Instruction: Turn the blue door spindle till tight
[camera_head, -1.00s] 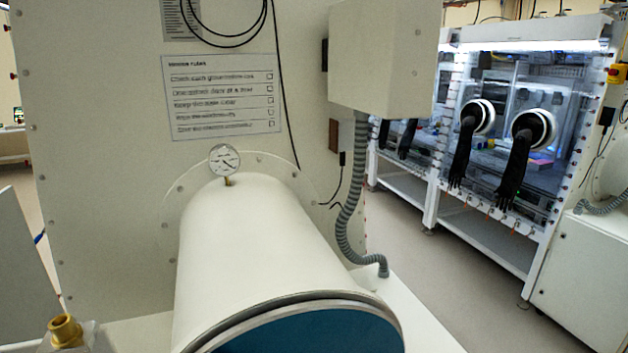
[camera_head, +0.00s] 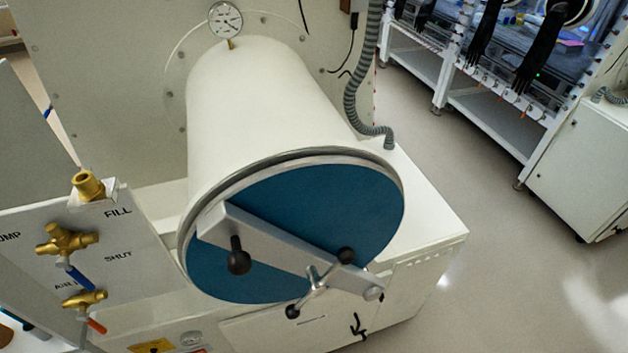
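The blue door (camera_head: 300,215) closes the front end of a white cylindrical chamber (camera_head: 262,105) in the head view. A grey bar (camera_head: 275,242) lies slantwise across the door, with a black knob (camera_head: 238,258) near its left end. The spindle (camera_head: 317,281) stands at the middle-right of the bar, a metal cross handle with black ball ends. Its tightness cannot be told from this view. Neither of my grippers is in view, and nothing touches the spindle or the door.
A gauge (camera_head: 225,19) sits on top of the chamber. Open floor (camera_head: 490,240) lies to the right.

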